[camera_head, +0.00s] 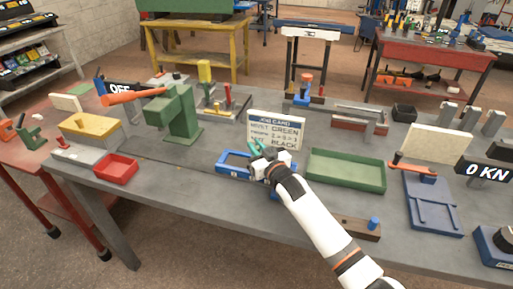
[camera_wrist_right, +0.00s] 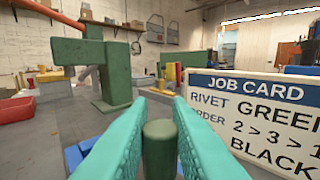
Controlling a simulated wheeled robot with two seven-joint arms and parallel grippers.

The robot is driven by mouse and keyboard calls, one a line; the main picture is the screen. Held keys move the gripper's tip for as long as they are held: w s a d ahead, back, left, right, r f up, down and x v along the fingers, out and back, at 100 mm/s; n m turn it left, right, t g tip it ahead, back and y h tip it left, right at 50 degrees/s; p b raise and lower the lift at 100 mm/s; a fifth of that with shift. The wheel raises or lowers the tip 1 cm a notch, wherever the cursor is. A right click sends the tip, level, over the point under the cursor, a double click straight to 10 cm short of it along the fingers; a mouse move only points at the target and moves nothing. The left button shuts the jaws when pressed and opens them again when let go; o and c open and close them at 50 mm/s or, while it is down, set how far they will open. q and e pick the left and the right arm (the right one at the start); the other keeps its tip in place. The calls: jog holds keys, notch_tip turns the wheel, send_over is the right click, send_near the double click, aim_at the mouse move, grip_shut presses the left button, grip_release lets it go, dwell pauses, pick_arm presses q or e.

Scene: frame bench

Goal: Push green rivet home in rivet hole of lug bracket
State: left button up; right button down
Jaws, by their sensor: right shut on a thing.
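My right gripper (camera_head: 257,148), with teal fingers, is over the bench in front of the job card. In the right wrist view its two fingers (camera_wrist_right: 160,135) are closed on the green rivet (camera_wrist_right: 160,150), a dark green cylinder standing upright between them. The rivet's lower end is out of view. A blue framed fixture (camera_head: 226,171) lies below and beside the gripper, partly covered by my right arm. I cannot make out the lug bracket or its rivet hole; they may be hidden there. My left gripper is not in view.
The white job card (camera_head: 276,131) stands close behind the gripper. A green tray (camera_head: 345,186) is to the right, a green press (camera_head: 181,115) to the left, a red bin (camera_head: 116,169) farther left. A wooden block with a blue peg (camera_head: 373,222) is near the front edge.

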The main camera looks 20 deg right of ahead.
pick_arm(q)
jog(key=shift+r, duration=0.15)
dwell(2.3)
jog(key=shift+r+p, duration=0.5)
jog(key=shift+p, duration=0.1)
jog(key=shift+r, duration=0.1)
dwell(2.4)
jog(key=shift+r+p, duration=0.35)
jog(key=shift+p, duration=0.15)
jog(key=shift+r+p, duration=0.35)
dwell(1.6)
